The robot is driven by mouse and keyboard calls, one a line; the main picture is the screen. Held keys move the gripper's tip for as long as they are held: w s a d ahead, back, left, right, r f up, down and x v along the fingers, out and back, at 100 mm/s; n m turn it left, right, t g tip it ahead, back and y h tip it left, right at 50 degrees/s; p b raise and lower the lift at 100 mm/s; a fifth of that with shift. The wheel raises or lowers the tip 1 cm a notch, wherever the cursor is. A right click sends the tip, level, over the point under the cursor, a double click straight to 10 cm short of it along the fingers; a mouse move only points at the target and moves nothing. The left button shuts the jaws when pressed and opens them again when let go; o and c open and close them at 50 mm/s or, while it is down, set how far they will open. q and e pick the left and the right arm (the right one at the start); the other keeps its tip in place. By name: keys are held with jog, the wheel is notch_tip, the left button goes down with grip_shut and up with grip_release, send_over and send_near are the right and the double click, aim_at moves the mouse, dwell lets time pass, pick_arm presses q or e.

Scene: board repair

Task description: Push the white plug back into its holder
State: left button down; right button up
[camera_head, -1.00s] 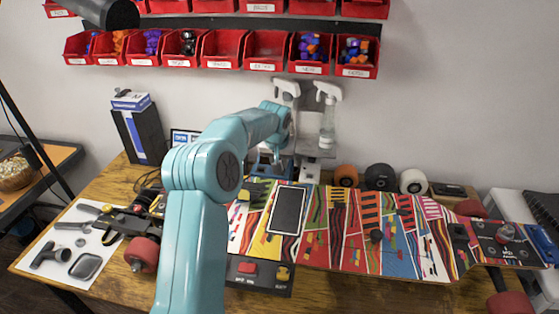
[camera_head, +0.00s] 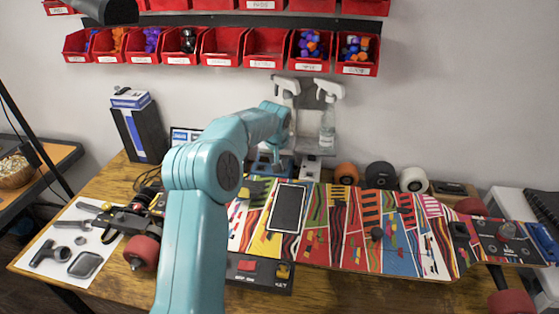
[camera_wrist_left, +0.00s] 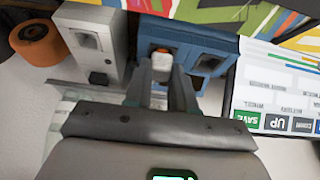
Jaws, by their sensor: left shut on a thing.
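The blue holder (camera_wrist_left: 188,48) stands behind the skateboard deck and has two bays in its face. The white plug (camera_wrist_left: 162,62) shows at the left bay, between my fingertips, with a little orange above it. How deep it sits in the bay cannot be told. My left gripper (camera_wrist_left: 160,74) is shut on the plug, right in front of the holder. In the head view the blue holder (camera_head: 271,164) shows partly behind my left arm, and the plug cannot be made out. My right gripper is not in view.
A pale grey device (camera_wrist_left: 93,45) stands close beside the holder. An orange wheel (camera_wrist_left: 35,42) lies beyond it. A screen with buttons (camera_wrist_left: 280,90) is on the holder's other side. The colourful skateboard deck (camera_head: 345,225) fills the table front. Spray bottles (camera_head: 328,120) hang behind.

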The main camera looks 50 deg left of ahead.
pick_arm(q)
jog(key=shift+f, duration=0.1)
jog(key=c, duration=0.6)
grip_release()
jog(key=shift+r+p, duration=1.3)
jog(key=shift+r, duration=0.25)
jog(key=shift+r, duration=0.1)
notch_tip(320, 180, up, 6)
jog(key=p, duration=0.5)
